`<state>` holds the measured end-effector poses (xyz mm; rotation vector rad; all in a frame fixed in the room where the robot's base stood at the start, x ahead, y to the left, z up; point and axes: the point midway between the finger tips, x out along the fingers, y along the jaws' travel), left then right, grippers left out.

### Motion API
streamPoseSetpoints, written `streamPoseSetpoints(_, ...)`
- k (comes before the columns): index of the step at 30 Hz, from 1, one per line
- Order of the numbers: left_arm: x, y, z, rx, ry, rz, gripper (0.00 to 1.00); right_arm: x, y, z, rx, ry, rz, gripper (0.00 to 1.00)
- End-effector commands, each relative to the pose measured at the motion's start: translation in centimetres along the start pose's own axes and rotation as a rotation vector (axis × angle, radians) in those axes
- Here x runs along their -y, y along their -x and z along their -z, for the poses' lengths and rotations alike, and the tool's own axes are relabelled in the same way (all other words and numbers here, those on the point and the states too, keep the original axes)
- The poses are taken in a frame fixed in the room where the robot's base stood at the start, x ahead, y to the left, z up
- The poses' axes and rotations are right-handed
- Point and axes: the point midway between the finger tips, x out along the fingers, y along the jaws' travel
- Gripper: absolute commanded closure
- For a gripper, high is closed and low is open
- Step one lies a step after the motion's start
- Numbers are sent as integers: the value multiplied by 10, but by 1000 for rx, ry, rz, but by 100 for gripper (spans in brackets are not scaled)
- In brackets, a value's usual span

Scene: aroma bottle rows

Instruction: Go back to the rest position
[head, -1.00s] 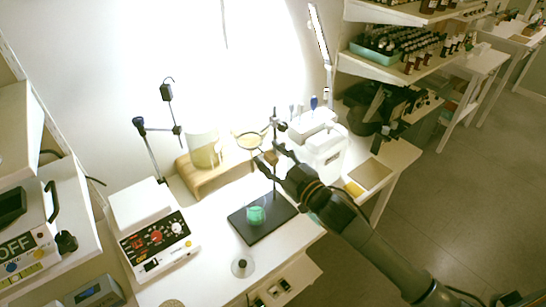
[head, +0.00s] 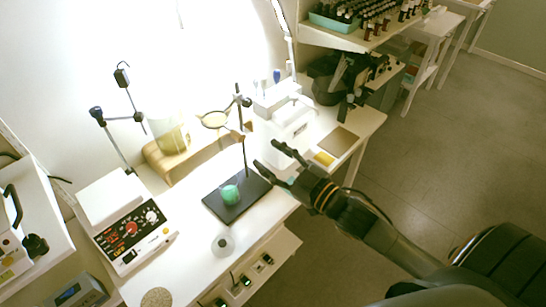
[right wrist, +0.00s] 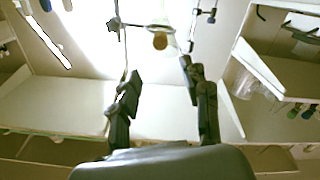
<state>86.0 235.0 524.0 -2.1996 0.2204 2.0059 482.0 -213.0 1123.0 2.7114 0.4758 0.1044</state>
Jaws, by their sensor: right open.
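My right gripper (head: 277,160) is open and empty, at the front edge of the white bench, to the right of the ring stand. In the right wrist view the two fingers (right wrist: 160,85) are spread with nothing between them. My left gripper is not in view. The ring stand has a dark base plate (head: 254,202) with a beaker of green liquid (head: 230,194) on it. A ring (head: 215,119) is clamped on its rod, above the plate. The ring also shows in the right wrist view.
A hotplate stirrer (head: 134,233) stands at the left of the bench (head: 189,269). A large beaker (head: 170,135) stands on a wooden stand behind. A white box device (head: 284,117) is at the right. Shelves of dark bottles (head: 378,22) hang at upper right. The floor (head: 440,130) at right is clear.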

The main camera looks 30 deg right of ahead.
Motion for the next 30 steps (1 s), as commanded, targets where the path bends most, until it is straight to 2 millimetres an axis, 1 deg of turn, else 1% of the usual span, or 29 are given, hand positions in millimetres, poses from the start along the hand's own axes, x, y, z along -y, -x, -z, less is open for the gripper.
streamPoseSetpoints(13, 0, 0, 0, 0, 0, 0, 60, 0, 0, 0, 0, 0, 0, 53)
streamPoseSetpoints(15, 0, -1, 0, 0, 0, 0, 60, 0, 0, -6, 9, -2, -2, 53)
streamPoseSetpoints(17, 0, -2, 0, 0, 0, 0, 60, 0, -1, -19, 32, -8, -8, 53)
streamPoseSetpoints(20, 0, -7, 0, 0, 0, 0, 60, 2, -2, -65, 111, -28, -24, 53)
streamPoseSetpoints(21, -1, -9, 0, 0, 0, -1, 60, 4, -1, -91, 157, -40, -32, 53)
streamPoseSetpoints(23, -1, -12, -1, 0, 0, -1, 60, 10, 3, -135, 234, -60, -43, 53)
streamPoseSetpoints(24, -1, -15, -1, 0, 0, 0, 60, 15, 7, -166, 289, -75, -50, 53)
streamPoseSetpoints(26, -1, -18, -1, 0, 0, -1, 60, 24, 16, -211, 371, -96, -57, 53)
streamPoseSetpoints(27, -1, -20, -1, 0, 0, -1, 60, 32, 24, -240, 425, -111, -59, 53)
streamPoseSetpoints(29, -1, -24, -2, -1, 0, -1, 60, 46, 38, -281, 506, -134, -61, 53)
streamPoseSetpoints(30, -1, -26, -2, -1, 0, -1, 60, 56, 49, -308, 560, -149, -61, 53)
